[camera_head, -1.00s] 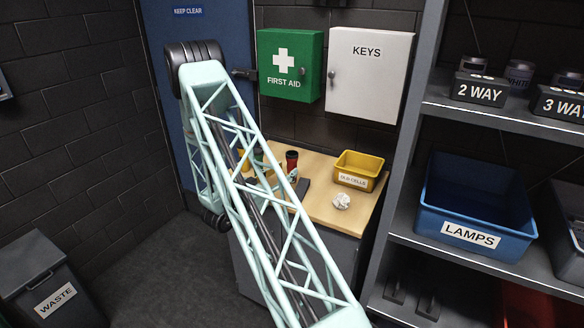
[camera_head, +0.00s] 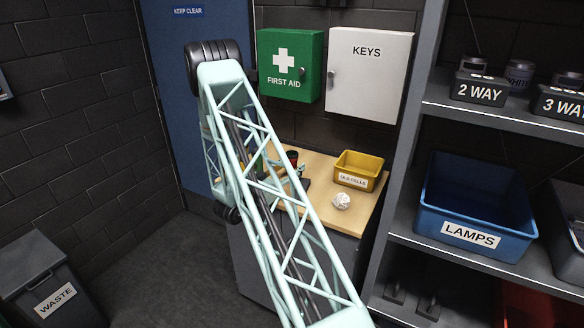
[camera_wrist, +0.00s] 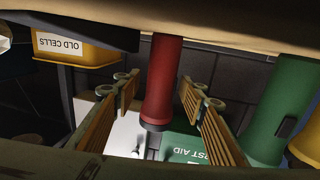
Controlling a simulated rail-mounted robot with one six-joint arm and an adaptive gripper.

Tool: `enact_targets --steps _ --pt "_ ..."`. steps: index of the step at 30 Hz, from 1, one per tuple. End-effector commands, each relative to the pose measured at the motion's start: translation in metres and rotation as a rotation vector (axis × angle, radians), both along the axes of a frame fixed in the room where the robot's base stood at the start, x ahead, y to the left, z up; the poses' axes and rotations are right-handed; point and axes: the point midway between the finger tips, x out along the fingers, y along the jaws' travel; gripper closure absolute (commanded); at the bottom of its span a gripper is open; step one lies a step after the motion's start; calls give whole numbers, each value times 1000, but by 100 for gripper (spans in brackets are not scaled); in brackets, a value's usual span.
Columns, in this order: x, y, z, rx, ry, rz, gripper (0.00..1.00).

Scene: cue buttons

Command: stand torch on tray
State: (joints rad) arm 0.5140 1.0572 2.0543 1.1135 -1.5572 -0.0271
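A red torch (camera_wrist: 163,80) with a dark end shows between the fingers of my gripper (camera_wrist: 160,98) in the wrist view, which sees the scene upside down. My gripper is open, with a gap on each side of the torch. In the head view the red torch (camera_head: 292,157) is upright on the bench, partly hidden by my arm. A green torch (camera_wrist: 284,105) is to the right in the wrist view.
A yellow "OLD CELLS" bin (camera_head: 358,168) and a crumpled white ball (camera_head: 341,201) are on the right of the bench (camera_head: 330,222). A yellow object (camera_wrist: 307,145) is beyond the green torch. A shelf with a blue "LAMPS" bin (camera_head: 475,205) stands at the right.

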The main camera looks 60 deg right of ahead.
Motion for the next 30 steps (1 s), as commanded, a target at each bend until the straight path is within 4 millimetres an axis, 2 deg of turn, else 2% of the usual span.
enact_targets --steps 18,29,30 --pt "0 -2 0 0 0 1 62" --pt "0 -2 0 -1 0 1 94" --pt "0 -2 0 -1 0 1 94"
